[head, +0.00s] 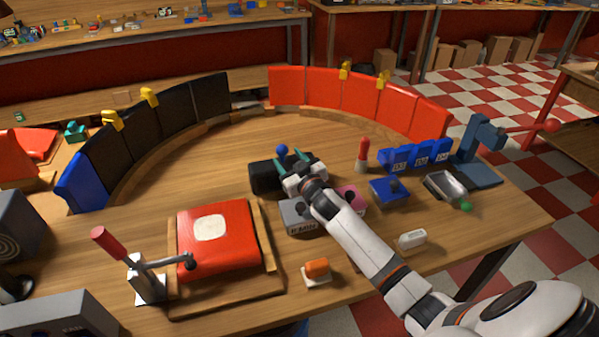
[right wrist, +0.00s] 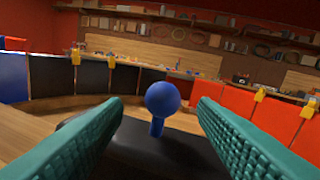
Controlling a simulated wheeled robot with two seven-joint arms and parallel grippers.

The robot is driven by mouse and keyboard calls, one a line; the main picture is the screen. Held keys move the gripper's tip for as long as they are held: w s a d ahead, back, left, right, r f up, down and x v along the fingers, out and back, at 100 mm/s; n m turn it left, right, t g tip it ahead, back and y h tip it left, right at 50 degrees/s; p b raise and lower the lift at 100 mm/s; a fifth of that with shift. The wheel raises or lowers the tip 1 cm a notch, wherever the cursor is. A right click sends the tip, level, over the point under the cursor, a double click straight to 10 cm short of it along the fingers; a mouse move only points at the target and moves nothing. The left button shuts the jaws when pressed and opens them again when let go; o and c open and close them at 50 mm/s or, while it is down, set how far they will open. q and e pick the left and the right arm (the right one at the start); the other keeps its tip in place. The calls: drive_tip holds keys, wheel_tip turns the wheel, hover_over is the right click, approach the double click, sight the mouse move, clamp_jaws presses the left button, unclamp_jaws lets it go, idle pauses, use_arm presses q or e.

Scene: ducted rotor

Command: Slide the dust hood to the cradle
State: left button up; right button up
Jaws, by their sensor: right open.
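A black cover with a blue ball knob, which looks like the dust hood (head: 264,177), sits on the table near its middle. Its dark top (right wrist: 160,148) fills the lower middle of the right wrist view, with the blue knob (right wrist: 162,98) upright on it. My right gripper (head: 291,159) is open at the hood. In the right wrist view its green fingers (right wrist: 160,106) stand to either side of the knob, with gaps on both sides. Part of the hood is hidden behind the gripper. I cannot tell which thing is the cradle. My left gripper is out of view.
A curved wall of black and red panels (head: 302,86) rings the table's back. A red pad (head: 240,250) in a wooden frame and a red-handled clamp (head: 148,281) stand front left. Grey (head: 299,217), pink and blue blocks lie near my right arm. Wood left of the hood is clear.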

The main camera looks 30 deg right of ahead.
drive_tip(key=s, duration=0.6)
drive_tip(key=shift+s+a, duration=0.1)
drive_tip(key=shift+s, duration=0.2)
